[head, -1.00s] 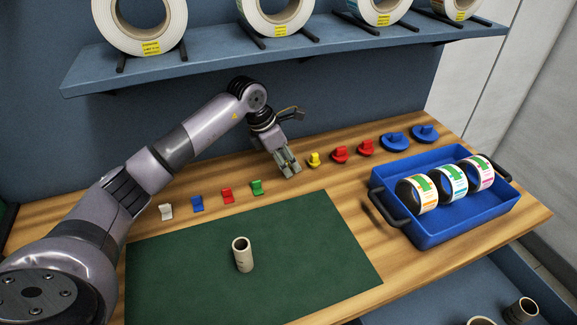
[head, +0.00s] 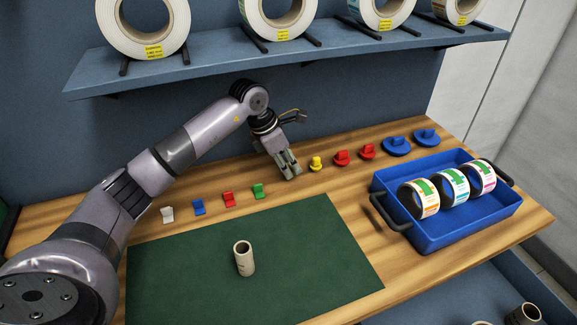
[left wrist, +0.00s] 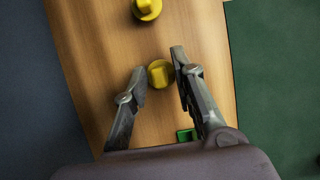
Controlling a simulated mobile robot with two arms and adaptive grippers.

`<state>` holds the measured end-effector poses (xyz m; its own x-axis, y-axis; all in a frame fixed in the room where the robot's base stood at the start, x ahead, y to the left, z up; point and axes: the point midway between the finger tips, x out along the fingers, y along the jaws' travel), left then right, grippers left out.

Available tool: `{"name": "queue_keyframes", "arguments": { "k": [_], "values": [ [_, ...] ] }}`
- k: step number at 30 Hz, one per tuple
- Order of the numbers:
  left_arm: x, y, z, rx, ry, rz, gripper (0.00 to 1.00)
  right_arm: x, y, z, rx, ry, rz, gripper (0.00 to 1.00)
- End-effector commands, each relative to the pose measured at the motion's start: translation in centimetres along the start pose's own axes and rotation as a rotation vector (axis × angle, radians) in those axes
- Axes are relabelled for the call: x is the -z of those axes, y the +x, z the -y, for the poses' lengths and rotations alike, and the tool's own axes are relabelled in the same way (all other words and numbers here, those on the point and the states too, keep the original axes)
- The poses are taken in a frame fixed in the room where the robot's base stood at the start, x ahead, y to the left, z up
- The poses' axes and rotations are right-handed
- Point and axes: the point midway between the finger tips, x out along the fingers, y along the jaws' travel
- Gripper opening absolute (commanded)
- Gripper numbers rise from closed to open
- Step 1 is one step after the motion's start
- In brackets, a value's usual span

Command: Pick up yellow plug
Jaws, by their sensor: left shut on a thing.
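My left gripper (head: 291,174) is low over the wooden table, pointing down, between the green clip and a yellow plug (head: 316,163). In the left wrist view, the gripper (left wrist: 160,68) has its two fingers on either side of another yellow plug (left wrist: 160,75) and is shut on it. This held plug is hidden by the fingers in the head view. The free yellow plug also shows at the top of the left wrist view (left wrist: 146,9). I cannot tell whether the held plug touches the table. My right gripper is not in view.
White, blue, red and green clips (head: 258,191) stand left of the gripper. Red plugs (head: 341,157) and blue plugs (head: 397,146) stand right. A blue crate (head: 430,232) holds label rolls. A cardboard core (head: 243,259) stands on the green mat (head: 300,285). A shelf (head: 210,68) hangs above.

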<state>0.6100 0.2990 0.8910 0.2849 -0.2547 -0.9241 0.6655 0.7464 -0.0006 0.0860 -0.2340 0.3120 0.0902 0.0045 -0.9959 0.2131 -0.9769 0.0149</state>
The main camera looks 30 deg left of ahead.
Motion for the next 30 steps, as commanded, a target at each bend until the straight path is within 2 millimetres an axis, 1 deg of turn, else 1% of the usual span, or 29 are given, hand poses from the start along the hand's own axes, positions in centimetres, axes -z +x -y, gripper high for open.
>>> {"name": "queue_keyframes", "arguments": {
  "k": [5,8,9,14,21,24,27,30],
  "values": [
    [-0.7,-1.6,0.0,-0.003,0.002,0.003,0.14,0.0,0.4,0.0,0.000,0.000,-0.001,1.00],
    [-1.4,-3.1,-0.1,-0.004,0.002,0.005,0.14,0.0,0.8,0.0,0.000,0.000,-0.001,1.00],
    [-1.2,-2.8,0.9,0.000,0.006,0.000,0.14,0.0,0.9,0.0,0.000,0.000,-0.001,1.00],
    [-1.1,-2.7,4.5,-0.001,0.008,0.000,0.14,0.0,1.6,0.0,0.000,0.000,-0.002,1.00],
    [-1.1,-2.7,11.3,0.000,0.008,0.002,0.14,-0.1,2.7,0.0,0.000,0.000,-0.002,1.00],
    [-1.2,-2.7,13.7,0.001,0.007,0.002,0.14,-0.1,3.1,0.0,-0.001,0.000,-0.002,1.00],
    [-1.2,-2.8,15.6,0.000,0.005,0.002,0.14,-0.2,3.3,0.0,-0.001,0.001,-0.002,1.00],
    [-1.2,-2.8,16.9,0.001,0.003,0.001,0.13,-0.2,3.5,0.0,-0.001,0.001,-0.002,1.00]
  ]
}}
